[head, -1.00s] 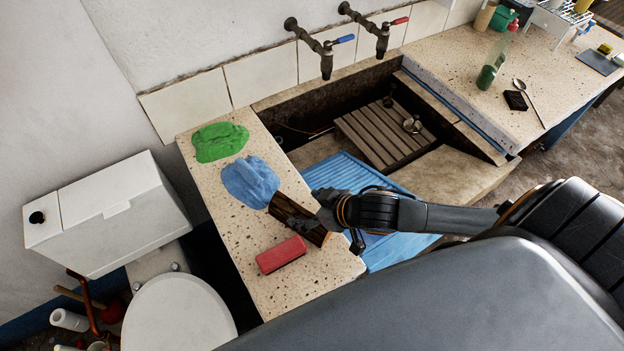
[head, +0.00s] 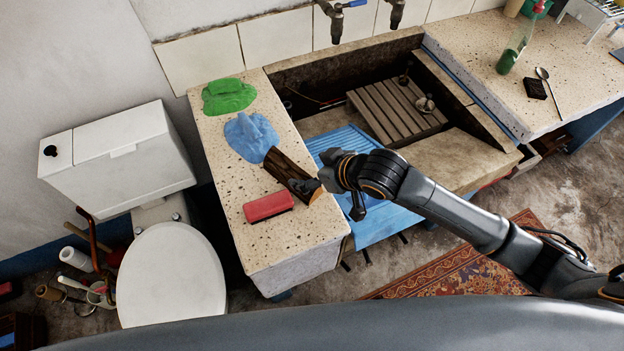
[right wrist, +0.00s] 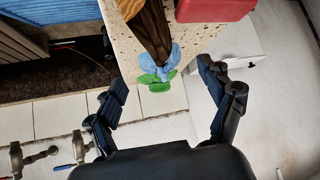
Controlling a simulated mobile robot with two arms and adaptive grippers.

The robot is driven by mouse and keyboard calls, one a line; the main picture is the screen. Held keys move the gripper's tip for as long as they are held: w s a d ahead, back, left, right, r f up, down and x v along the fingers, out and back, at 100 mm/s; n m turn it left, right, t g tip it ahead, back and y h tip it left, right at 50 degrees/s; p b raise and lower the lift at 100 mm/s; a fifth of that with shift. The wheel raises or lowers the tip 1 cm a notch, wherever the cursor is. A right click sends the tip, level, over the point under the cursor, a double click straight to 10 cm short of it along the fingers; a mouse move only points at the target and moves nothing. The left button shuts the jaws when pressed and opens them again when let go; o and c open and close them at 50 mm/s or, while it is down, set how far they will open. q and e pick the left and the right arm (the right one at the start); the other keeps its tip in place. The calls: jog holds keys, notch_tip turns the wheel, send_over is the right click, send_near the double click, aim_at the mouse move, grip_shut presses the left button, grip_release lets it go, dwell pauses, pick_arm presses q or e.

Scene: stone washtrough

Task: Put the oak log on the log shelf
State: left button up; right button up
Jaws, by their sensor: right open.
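The oak log (head: 286,168), dark bark with a pale cut end, lies on the speckled counter between the blue cloth and the red block. My right gripper (head: 330,194) is at the log's near end, with one finger overlapping that end in the head view. In the right wrist view the gripper (right wrist: 162,80) has its fingers spread wide and nothing between them is gripped. The log (right wrist: 152,30) shows at the top of that view, beyond the fingers. I cannot tell whether a finger touches it. I cannot make out the log shelf. My left gripper is out of view.
A blue cloth (head: 250,136), a green cloth (head: 228,96) and a red block (head: 268,206) lie on the counter (head: 235,180). A blue ribbed drainer (head: 385,222) and the stone trough lie to the right. A toilet (head: 172,275) stands left; a patterned rug (head: 450,275) covers the floor.

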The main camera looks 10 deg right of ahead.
aim_at(291, 169)
jog(key=x, duration=0.7)
jog(key=shift+w+a+r, duration=0.1)
jog(key=shift+d+f+p+x, duration=0.15)
jog(key=shift+p+x, duration=0.1)
jog(key=shift+x, duration=0.6)
jog(key=shift+d+f+p+x, duration=0.1)
jog(key=shift+d+p+x, duration=0.1)
jog(key=shift+x, duration=0.7)
jog(key=shift+d+f+p+x, duration=0.1)
jog(key=shift+p+x, duration=0.15)
jog(key=shift+x, duration=0.6)
jog(key=shift+w+a+f, duration=0.3)
jog(key=shift+f, duration=0.05)
grip_shut()
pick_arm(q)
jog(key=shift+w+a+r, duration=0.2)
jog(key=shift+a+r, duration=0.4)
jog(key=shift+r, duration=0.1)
pick_arm(e)
jog(key=shift+r, duration=0.1)
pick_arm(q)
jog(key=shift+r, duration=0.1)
